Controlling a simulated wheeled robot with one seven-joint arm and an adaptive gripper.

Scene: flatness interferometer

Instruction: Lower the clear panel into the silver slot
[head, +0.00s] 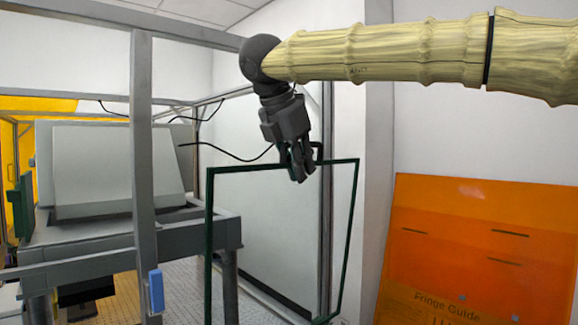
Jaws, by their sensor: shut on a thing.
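The clear panel (270,235) is a large see-through sheet with dark green edges. It hangs upright in the middle of the head view, and its lower edge runs partly out of the picture. My gripper (299,172) is shut on its top edge, right of the middle of that edge, near a small dark handle-like loop. The wall and a grey post show through the panel. I cannot make out the silver slot for certain in this view.
Left of the panel stands a grey bench (90,240) with a tilted pale grey box (118,165). A grey upright post (143,120) with a blue block (156,291) stands in front. An orange sheet (480,250) marked "Fringe Guide" is at right. Black cables hang behind.

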